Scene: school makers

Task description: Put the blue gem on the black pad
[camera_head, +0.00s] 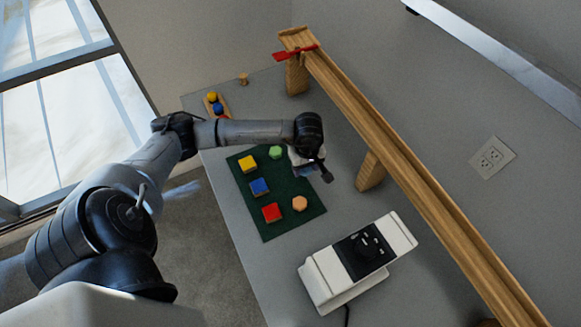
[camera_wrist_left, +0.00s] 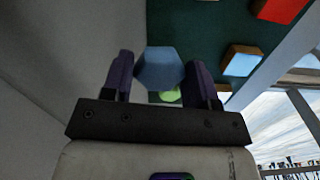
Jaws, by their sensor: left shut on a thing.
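My left gripper (camera_head: 322,172) is over the right edge of the green mat in the head view. In the left wrist view the blue gem (camera_wrist_left: 160,68), a hexagonal piece, sits between the two fingers of my left gripper (camera_wrist_left: 160,78), which is shut on it. In the head view the gripper mostly hides the gem. The black pad (camera_head: 350,262) is a dark square on a white device at the lower right, apart from the gripper. My right gripper is in neither view.
The dark green mat (camera_head: 248,198) holds yellow, blue and red square blocks, a green piece (camera_head: 275,152) and an orange hexagon (camera_head: 300,203). A long wooden ramp (camera_head: 400,160) on posts runs along the right. Grey table lies bare between mat and device.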

